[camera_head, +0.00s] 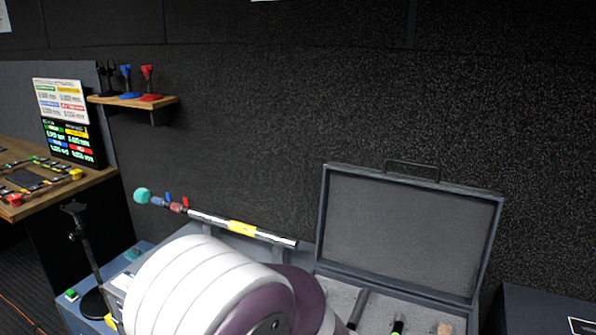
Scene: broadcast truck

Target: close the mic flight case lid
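The mic flight case is dark grey and stands at the lower right. Its lid (410,225) is open and stands nearly upright at the back, tilted slightly, with a black handle (411,167) on its top edge. The base's front is cut off by the frame. A large white and purple link of my arm covers the lower middle and hides the area left of the case. Neither of my grippers is in view.
A pole with a teal tip and a yellow band (241,227) lies raised left of the case. A black stand (82,250) is on the blue surface at left. A wall shelf (135,101) and a desk (105,176) are farther left. A dark box (535,310) is at right.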

